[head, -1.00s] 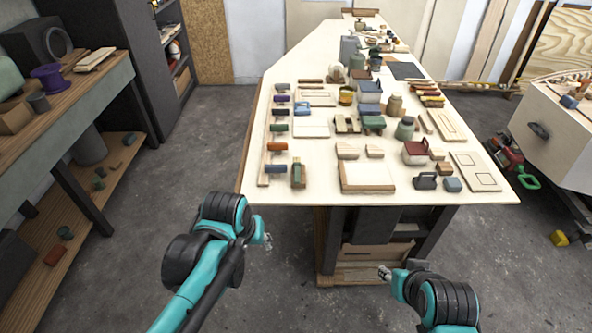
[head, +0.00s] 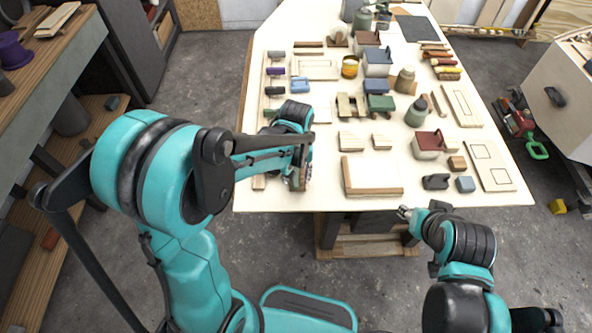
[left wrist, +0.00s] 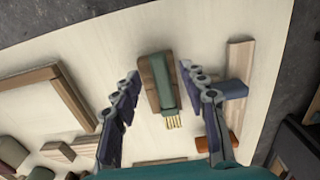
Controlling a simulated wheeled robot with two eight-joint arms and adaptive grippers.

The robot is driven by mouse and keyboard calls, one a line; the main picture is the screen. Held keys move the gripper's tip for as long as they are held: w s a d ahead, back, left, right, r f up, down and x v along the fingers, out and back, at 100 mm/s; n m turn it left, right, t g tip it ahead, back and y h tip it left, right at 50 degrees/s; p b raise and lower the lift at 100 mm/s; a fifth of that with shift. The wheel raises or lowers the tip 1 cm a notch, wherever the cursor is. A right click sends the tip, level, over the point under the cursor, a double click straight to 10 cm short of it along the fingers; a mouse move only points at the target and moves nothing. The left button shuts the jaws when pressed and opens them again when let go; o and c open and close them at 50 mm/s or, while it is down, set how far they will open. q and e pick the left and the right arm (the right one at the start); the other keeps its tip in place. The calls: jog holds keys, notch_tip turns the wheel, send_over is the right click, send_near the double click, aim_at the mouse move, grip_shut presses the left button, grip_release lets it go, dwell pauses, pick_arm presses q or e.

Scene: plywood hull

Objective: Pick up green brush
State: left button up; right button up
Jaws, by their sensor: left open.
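The green brush (left wrist: 160,84), with a green and brown wooden body and pale bristles, lies on the pale tabletop in the left wrist view. My left gripper (left wrist: 158,75) is open, with one finger on each side of the brush and a gap visible on both sides. In the head view my left gripper (head: 302,172) is over the near left part of the table, and it and the arm mostly hide the brush. My right gripper (head: 404,213) is small in the head view, at the table's near edge; its fingers are too small to read.
A wooden strip (left wrist: 240,60) with a blue-grey roller (left wrist: 232,88) lies close right of the brush in the left wrist view. A framed pale board (head: 372,190) lies to the right in the head view. Several blocks and boxes crowd the table (head: 300,202) further back.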

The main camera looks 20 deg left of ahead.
pick_arm(q)
jog(key=shift+f, duration=0.65)
jog(key=shift+r, duration=0.1)
grip_shut()
jog(key=shift+r, duration=0.65)
notch_tip(320, 180, up, 3)
jog(key=shift+r+p, duration=0.1)
jog(key=shift+p, duration=0.7)
jog(key=w+d+r+p, duration=0.2)
jog(key=w+d+r, duration=0.4)
jog(key=w+d, duration=0.2)
jog(key=shift+w+r, duration=0.25)
